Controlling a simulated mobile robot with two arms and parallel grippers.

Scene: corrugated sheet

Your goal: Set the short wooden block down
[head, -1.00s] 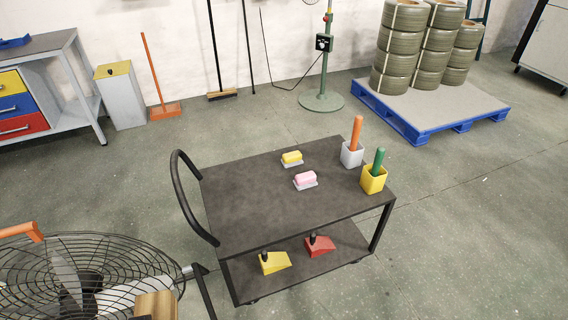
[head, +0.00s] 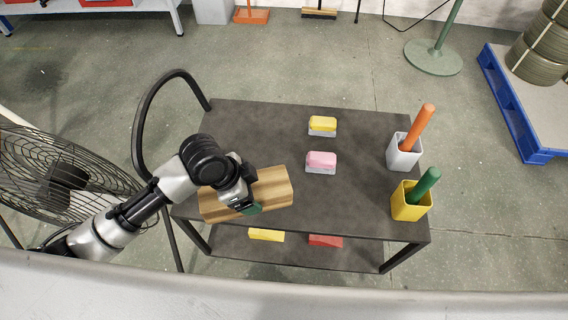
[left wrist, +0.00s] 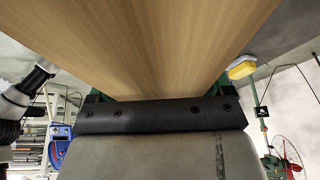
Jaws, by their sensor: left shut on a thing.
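The short wooden block (head: 273,190) is in my left gripper (head: 246,203), which is shut on it. In the head view the block lies lengthwise left to right over the left front part of the dark cart top (head: 345,208). I cannot tell whether the block touches the cart top or is held just above it. In the left wrist view the block (left wrist: 150,45) fills the upper middle, between green fingers. My right gripper is in neither view.
On the cart top, a yellow-topped block (head: 322,125) and a pink-topped block (head: 321,161) stand right of the wooden block. A grey cup (head: 400,155) and a yellow cup (head: 409,205) stand at the right edge. A black fan (head: 60,180) stands left of the cart.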

